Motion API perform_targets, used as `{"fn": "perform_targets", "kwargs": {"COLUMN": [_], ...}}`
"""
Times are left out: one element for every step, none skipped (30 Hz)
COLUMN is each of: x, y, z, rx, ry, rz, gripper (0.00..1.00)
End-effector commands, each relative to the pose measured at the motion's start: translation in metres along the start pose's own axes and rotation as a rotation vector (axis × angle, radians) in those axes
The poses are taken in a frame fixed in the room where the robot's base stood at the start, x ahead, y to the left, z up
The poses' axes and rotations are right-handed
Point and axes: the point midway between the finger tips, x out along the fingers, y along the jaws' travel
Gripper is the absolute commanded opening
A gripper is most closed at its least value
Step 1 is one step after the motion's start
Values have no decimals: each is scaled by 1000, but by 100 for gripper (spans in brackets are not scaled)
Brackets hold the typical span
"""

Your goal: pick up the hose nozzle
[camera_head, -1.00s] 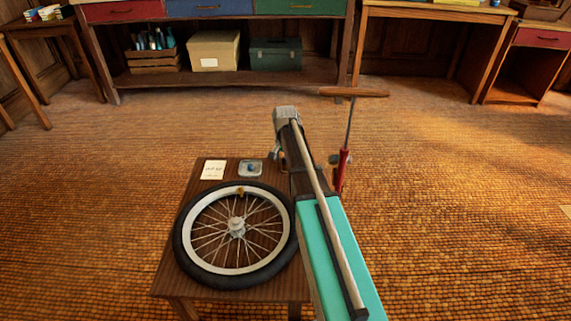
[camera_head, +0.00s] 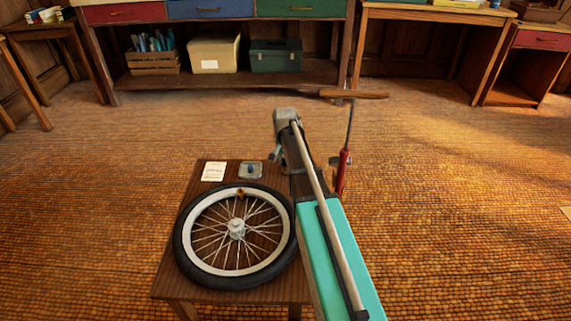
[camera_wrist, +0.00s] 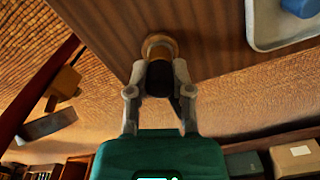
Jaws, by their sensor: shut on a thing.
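The hose nozzle (camera_wrist: 158,76) shows in the wrist view as a dark, stubby body with a brass-coloured ring at its far end. My gripper (camera_wrist: 158,70) is shut on it, with one pale finger on each side. The nozzle appears close to the edge of the small wooden table (camera_wrist: 95,25); I cannot tell whether it touches the tabletop. In the head view my gripper (camera_head: 275,154) is at the table's far right corner, partly behind my arm, and the nozzle is hard to make out there.
A spoked wheel (camera_head: 186,258) lies on the table (camera_head: 170,285). A paper card (camera_head: 213,171) and a small metal tray (camera_head: 251,171) with a blue item lie behind it. A red-bodied pump (camera_head: 342,168) with a wooden handle stands right of my arm. Open floor surrounds the table.

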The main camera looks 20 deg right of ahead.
Motion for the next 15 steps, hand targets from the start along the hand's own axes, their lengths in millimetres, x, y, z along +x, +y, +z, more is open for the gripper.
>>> {"fn": "perform_targets", "kwargs": {"x": [0,0,0,-1,-1,-2,-3,-4,-6,-8,-9,-12,-14,-16,-19], "y": [0,1,1,1,1,1,1,1,1,1,1,1,1,1,1], "z": [0,0,0,0,0,0,0,0,0,0,0,0,0,0,0], "rx": [0,0,0,0,0,0,1,1,1,1,1,1,1,1,1], "ry": [0,0,0,0,0,0,0,0,0,0,0,0,0,0,0], "rz": [1,1,1,1,1,1,1,1,1,1,1,1,1,1,1], "gripper": [0,0,0,0,0,0,0,0,0,0,0,0,0,0,0]}}
